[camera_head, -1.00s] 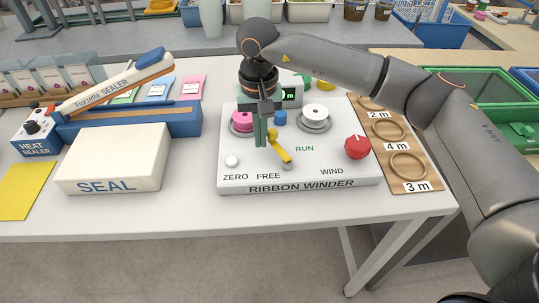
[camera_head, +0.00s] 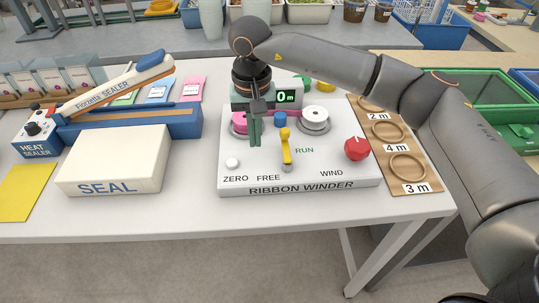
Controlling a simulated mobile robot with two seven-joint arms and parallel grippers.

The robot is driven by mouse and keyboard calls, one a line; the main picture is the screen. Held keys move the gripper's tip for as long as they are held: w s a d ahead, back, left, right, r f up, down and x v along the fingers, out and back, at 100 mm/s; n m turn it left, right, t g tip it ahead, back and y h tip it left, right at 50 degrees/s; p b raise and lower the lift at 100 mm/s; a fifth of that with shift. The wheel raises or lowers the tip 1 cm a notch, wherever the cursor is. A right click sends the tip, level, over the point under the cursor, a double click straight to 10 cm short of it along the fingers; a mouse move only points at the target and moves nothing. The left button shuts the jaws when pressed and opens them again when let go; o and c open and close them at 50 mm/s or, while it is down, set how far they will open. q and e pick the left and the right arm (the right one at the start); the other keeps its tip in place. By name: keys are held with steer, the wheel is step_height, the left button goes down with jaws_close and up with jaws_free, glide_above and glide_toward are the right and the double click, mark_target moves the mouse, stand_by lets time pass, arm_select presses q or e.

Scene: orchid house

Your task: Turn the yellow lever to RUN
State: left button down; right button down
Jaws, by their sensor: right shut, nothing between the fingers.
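The yellow lever (camera_head: 286,148) stands on the sloped front panel of the ribbon winder (camera_head: 250,185). My right gripper (camera_head: 255,144) points down over the panel, left of the lever. Its fingers are shut and empty, with a visible gap to the lever in the picture. My left gripper is not in view.
A red knob (camera_head: 357,149), white spool (camera_head: 314,117), magenta spool (camera_head: 239,121), blue button (camera_head: 280,118) and white ZERO button (camera_head: 232,162) are on the winder. The display (camera_head: 286,97) reads 0 m. The heat sealer (camera_head: 35,136) stands left, a ring board (camera_head: 425,178) right.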

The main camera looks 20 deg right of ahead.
step_height(320, 180, up, 7)
steer(key=p, duration=0.4)
steer(key=shift+r, duration=0.15)
steer(key=shift+s, duration=0.1)
stand_by(0.4)
